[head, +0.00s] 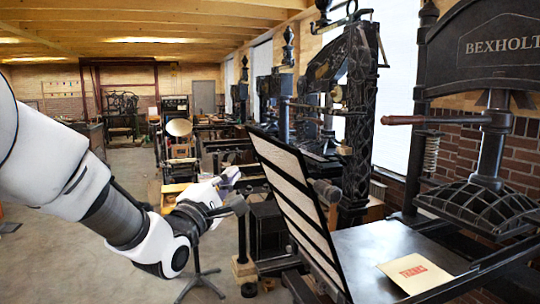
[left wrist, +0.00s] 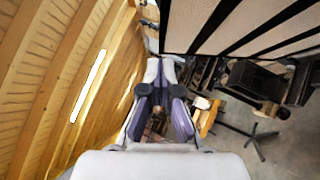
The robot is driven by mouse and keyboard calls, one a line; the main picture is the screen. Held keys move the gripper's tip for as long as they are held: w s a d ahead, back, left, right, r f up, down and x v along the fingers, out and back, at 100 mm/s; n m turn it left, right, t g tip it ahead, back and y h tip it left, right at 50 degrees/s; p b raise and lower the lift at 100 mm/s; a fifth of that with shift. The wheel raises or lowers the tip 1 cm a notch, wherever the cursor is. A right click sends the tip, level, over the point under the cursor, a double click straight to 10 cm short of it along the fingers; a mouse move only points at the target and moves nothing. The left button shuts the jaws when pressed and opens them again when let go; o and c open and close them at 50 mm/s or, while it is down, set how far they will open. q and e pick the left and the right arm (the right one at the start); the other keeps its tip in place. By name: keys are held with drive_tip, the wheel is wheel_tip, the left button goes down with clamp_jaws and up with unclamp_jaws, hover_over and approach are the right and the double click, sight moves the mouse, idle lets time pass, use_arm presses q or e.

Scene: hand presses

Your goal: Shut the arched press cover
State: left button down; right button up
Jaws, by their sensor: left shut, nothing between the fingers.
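The press cover (head: 292,190), a dark-framed panel with pale strips, stands raised and tilted at the left end of the flat press bed (head: 365,255). Its striped face also fills the upper right of the left wrist view (left wrist: 225,25). My left gripper (head: 230,178) is shut and empty, just left of the cover's upper part in the head view. In the left wrist view its purple-grey fingers (left wrist: 160,72) are together, with the cover to their right; I cannot tell whether they touch it. My right gripper is not in view.
A printed card (head: 415,272) lies on the bed. The black press head (head: 500,45) and padded platen (head: 480,207) stand at the right, with a wooden-handled lever (head: 405,120). Other presses stand behind. Grey floor (head: 130,170) is open behind my left arm.

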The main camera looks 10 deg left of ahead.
use_arm(q)
drive_tip(key=w, duration=0.3)
drive_tip(key=p, duration=0.4)
approach(272, 142)
drive_tip(key=w+a, duration=0.2)
drive_tip(key=w+p, duration=0.1)
drive_tip(key=w+d+r, duration=0.1)
drive_tip(key=w+d+p, duration=0.1)
drive_tip(key=shift+w+d+r+p, duration=0.2)
drive_tip(key=shift+r+p, duration=0.1)
drive_tip(key=shift+w+d, duration=0.1)
drive_tip(key=shift+d, duration=0.2)
drive_tip(key=shift+d+r, duration=0.1)
